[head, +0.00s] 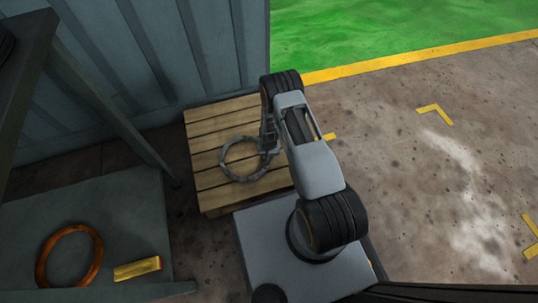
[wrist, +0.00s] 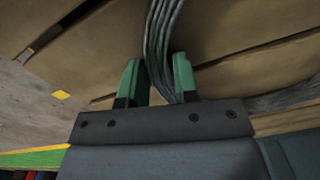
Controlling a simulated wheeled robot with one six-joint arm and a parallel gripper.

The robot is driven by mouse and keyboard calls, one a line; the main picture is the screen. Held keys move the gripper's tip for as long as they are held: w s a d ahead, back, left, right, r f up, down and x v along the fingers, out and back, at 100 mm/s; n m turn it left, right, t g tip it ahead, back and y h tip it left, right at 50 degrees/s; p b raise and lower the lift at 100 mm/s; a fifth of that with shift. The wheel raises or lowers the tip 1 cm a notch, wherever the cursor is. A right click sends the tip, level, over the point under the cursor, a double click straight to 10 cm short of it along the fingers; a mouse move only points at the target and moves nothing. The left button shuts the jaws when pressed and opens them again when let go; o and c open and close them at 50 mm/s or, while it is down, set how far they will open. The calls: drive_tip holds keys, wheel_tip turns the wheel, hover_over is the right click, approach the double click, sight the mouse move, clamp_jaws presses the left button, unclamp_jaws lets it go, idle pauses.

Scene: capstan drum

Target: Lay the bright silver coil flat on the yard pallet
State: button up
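The bright silver coil (head: 226,166) is a grey ring over the middle and right of the slatted wooden yard pallet (head: 203,193). It looks roughly level, but I cannot tell whether all of it touches the slats. My gripper (head: 267,143) is at the ring's right side, partly hidden by my arm. Pallet boards (wrist: 100,40) lie close behind.
A copper-orange ring (head: 42,262) and a yellow-gold block (head: 138,268) lie on a grey surface at lower left. A corrugated wall (head: 150,60) stands behind the pallet. Concrete floor with yellow markings (head: 435,112) is open to the right.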

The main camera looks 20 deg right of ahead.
drive_tip(key=o, duration=0.3)
drive_tip(key=shift+o, duration=0.2)
drive_tip(key=shift+s, duration=0.15)
wheel_tip(320, 180, up, 54)
drive_tip(key=n+t+p, duration=0.1)
drive_tip(key=t+p, duration=0.1)
drive_tip(key=p, duration=1.9)
drive_tip(key=s+r+p, duration=0.5)
drive_tip(key=r, duration=0.5)
drive_tip(key=s+r+n+t+p, duration=0.1)
drive_tip(key=s+r+p, duration=0.5)
drive_tip(key=r, duration=0.5)
drive_tip(key=s+r+n+p, duration=0.1)
drive_tip(key=s+r+p, duration=0.4)
drive_tip(key=r, duration=0.6)
drive_tip(key=shift+s+a+r+t+p, duration=0.15)
drive_tip(key=shift+s+a+t+p, duration=0.1)
drive_tip(key=shift+s+t+p, duration=0.15)
drive_tip(key=shift+s, duration=0.15)
drive_tip(key=shift+c, duration=0.5)
